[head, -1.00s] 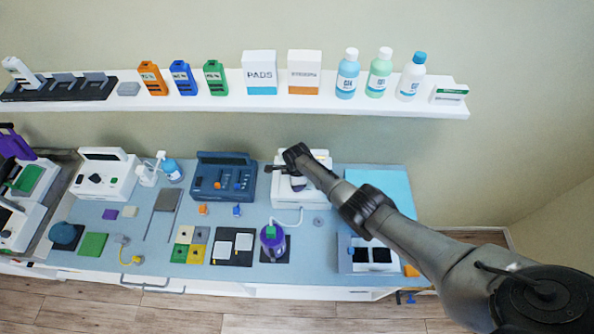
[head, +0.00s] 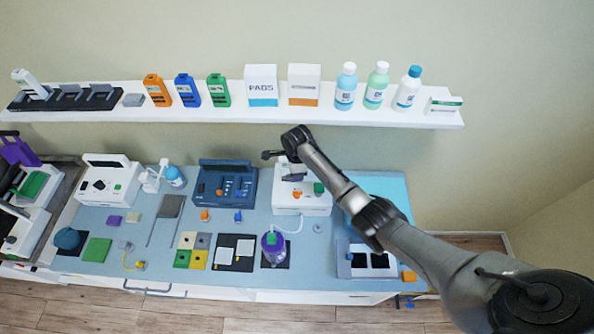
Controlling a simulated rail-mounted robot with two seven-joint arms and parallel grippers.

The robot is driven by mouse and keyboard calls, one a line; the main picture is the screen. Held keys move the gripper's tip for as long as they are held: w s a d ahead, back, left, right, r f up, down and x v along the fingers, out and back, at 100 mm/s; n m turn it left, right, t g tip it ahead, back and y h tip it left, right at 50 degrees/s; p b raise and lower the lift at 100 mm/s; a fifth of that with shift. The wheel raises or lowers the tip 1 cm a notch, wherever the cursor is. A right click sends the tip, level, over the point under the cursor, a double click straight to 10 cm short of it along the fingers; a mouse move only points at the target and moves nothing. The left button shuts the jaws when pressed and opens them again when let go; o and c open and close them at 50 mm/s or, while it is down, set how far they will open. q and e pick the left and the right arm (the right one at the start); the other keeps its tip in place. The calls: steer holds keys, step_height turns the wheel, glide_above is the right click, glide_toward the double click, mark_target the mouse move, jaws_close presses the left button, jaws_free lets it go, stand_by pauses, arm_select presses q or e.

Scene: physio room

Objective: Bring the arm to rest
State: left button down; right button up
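One of my arms comes in from the lower right in the head view and reaches up and left over the bench. Its gripper (head: 283,160) is small and dark, seen from above, over the back of a white device (head: 302,200). I cannot make out whether its fingers are open or shut, and nothing is clearly seen held in it. My other gripper, the left, is not in view.
The blue bench (head: 335,225) carries a dark blue device (head: 224,187), a white device (head: 108,180), a purple-and-green item (head: 273,246) and several pads. A white shelf (head: 240,113) above holds boxes and bottles. Wooden floor (head: 200,318) shows in front.

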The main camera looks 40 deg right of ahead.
stand_by(0.6)
steer(key=s+a+f+n+t, duration=0.1)
steer(key=s+a+f+n, duration=0.1)
steer(key=s+a+n, duration=0.35)
steer(key=s+a+f+n, duration=0.3)
steer(key=s+n, duration=0.4)
steer(key=s, duration=0.3)
steer(key=s+a+r+n+t, duration=0.1)
steer(key=s+a+r+n, duration=0.1)
steer(key=s, duration=0.5)
steer(key=s+a+r+n, duration=0.2)
steer(key=s+r+n, duration=0.3)
steer(key=s+n, duration=0.2)
steer(key=s+a+r+n+t, duration=0.1)
steer(key=s+a+r+n, duration=0.1)
steer(key=s+n, duration=0.3)
steer(key=shift+s+r+t, duration=0.3)
steer(key=shift+s+r, duration=0.45)
steer(key=shift+s, duration=0.2)
steer(key=shift+o, duration=0.3)
